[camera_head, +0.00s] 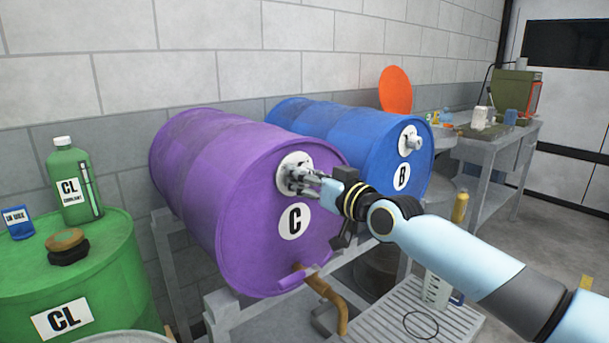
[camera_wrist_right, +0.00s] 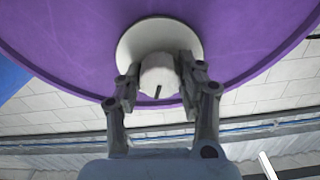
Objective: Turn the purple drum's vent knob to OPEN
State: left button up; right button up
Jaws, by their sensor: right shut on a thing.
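The purple drum (camera_head: 215,165), marked C, lies on its side on a grey rack. Its end face also shows in the right wrist view (camera_wrist_right: 75,45). The vent knob (camera_wrist_right: 159,75) is a white round knob with a dark line at its lower edge, on a pale round plate (camera_wrist_right: 130,45). My right gripper (camera_head: 305,183) is at the knob on the drum's upper face. In the right wrist view its two fingers (camera_wrist_right: 160,82) are shut on the knob, one on each side. Any OPEN marking is not readable. My left gripper is not in view.
A blue drum (camera_head: 355,135), marked B, lies behind the purple one with its own white knob (camera_head: 411,140). A brown tap (camera_head: 325,292) sticks out below the purple drum's face. A green drum (camera_head: 110,270) with a bottle (camera_head: 73,185) stands at left.

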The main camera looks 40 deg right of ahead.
aim_at(306, 169)
jog(key=shift+d+f+m, duration=0.1)
jog(key=shift+m, duration=2.1)
jog(key=o, duration=1.1)
jog(key=shift+o, duration=0.2)
notch_tip(306, 169, up, 10)
jog(key=shift+r, duration=0.1)
jog(key=shift+s, duration=0.1)
